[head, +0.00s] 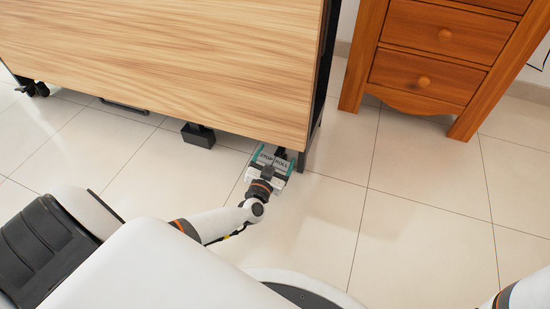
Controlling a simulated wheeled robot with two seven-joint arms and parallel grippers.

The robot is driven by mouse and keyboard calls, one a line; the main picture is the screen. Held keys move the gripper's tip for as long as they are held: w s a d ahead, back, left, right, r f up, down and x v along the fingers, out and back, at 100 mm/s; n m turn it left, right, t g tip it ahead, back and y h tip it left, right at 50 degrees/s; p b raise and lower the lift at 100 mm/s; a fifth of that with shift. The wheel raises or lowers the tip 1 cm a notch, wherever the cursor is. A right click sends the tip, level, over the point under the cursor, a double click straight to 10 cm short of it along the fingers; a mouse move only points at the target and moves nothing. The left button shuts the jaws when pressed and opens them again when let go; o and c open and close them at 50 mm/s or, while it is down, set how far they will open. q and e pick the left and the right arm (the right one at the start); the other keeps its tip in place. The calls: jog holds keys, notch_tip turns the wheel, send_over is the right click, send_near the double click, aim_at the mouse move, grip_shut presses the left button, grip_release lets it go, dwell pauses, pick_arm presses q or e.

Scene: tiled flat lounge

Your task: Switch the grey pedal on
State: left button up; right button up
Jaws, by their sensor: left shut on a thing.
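The grey pedal (267,158) is low at the floor, by the lower right corner of the wooden panel. It bears the words STOP and ROLL, with teal edges at its sides. My left gripper (268,174) reaches it from the front and is shut on it. The gripper covers the pedal's near part, so its exact tilt cannot be told. Only a piece of my right arm shows at the lower right corner; its gripper is out of view.
The large wooden panel (170,60) with a black side frame (322,75) stands over the pedal. A black block (198,135) and a caster (37,89) are below it. A wooden drawer cabinet (430,60) stands right. The tiled floor (420,210) there is clear.

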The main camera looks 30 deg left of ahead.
pick_arm(q)
jog(key=shift+r+n+p, duration=0.25)
jog(key=shift+n+p, duration=0.35)
jog(key=shift+p, duration=0.45)
jog(key=shift+f+n, duration=0.15)
jog(key=shift+n, duration=0.25)
jog(key=shift+f+n+p, duration=0.15)
jog(key=shift+n+p, duration=0.35)
jog(key=shift+n, duration=1.1)
jog(key=shift+c, duration=0.2)
jog(key=o, duration=0.7)
